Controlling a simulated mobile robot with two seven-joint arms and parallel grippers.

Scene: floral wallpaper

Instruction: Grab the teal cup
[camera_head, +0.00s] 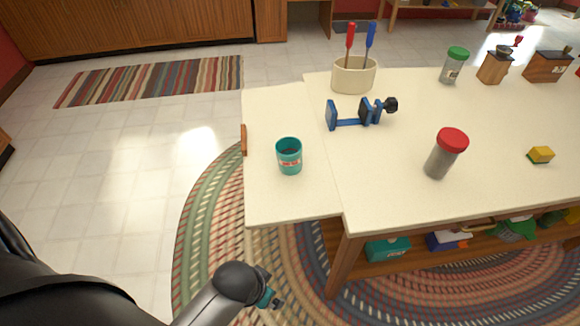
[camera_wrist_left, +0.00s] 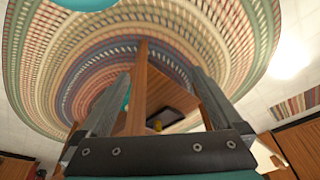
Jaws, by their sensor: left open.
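The teal cup (camera_head: 289,156) stands upright on the pale left end of the table (camera_head: 262,200), with a red and white label on its side. My left gripper (camera_head: 270,298) is in front of the table and below its top, over the braided rug, apart from the cup. In the left wrist view its two fingers (camera_wrist_left: 158,100) are spread wide with nothing held between them. A teal shape is cut off at the top edge of that view; I cannot tell what it is. My right gripper is not in view.
A blue clamp (camera_head: 350,116), a crock with screwdrivers (camera_head: 354,76), and a red-lidded jar (camera_head: 442,156) stand right of the cup. A wooden piece (camera_head: 244,140) is on the table's left edge. Boxes lie on the shelf below. The tabletop around the cup is clear.

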